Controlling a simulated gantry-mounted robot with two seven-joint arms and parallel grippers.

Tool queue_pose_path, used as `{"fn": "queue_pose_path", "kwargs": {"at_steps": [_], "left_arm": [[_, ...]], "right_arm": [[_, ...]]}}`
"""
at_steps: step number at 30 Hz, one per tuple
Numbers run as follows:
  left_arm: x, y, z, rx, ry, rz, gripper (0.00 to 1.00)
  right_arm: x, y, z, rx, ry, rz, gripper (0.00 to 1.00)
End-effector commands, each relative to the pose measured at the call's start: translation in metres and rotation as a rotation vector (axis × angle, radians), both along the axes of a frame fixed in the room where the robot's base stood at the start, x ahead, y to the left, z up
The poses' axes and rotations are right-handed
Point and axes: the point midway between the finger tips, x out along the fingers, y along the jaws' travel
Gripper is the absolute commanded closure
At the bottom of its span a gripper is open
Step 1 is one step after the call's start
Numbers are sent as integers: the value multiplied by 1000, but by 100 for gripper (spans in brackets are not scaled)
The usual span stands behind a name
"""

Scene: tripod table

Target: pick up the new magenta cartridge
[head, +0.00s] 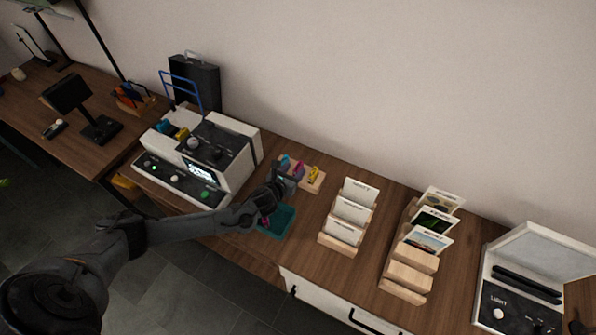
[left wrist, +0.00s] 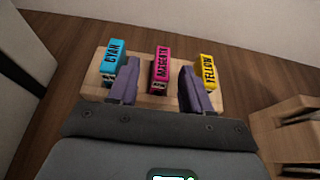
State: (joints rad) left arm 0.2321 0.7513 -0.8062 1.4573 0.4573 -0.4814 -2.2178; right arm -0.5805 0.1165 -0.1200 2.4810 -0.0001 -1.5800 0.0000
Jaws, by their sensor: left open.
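The new magenta cartridge (left wrist: 160,70) stands in the middle of a light wooden holder (left wrist: 211,99), between a cyan cartridge (left wrist: 111,62) and a yellow cartridge (left wrist: 207,73). In the head view the magenta cartridge (head: 299,169) is small, just beyond my left gripper (head: 287,183). My left gripper is open. In the left wrist view its two fingers (left wrist: 159,68) lie to either side of the magenta cartridge, with gaps on both sides; whether they reach down around it I cannot tell. My right gripper is not in view.
A white printer-like machine (head: 232,137) stands left of the holder. A teal tray (head: 282,216) with a small magenta item lies in front, partly behind my arm. Wooden card racks (head: 334,240) stand to the right. A white light box (head: 535,262) is at far right.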

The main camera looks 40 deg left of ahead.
Motion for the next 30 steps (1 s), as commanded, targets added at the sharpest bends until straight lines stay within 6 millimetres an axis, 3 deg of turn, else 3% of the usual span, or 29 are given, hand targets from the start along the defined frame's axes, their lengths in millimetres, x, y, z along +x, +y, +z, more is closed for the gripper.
{"fn": "queue_pose_path", "kwargs": {"at_steps": [9,19,28,30], "left_arm": [[35,6,-11,-1,0,1,51],[38,6,-12,-1,0,-1,53],[38,6,-12,-1,0,0,99],[38,6,-12,-1,0,0,100]], "right_arm": [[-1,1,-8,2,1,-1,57],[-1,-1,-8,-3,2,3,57],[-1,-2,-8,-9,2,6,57],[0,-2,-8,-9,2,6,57]]}}
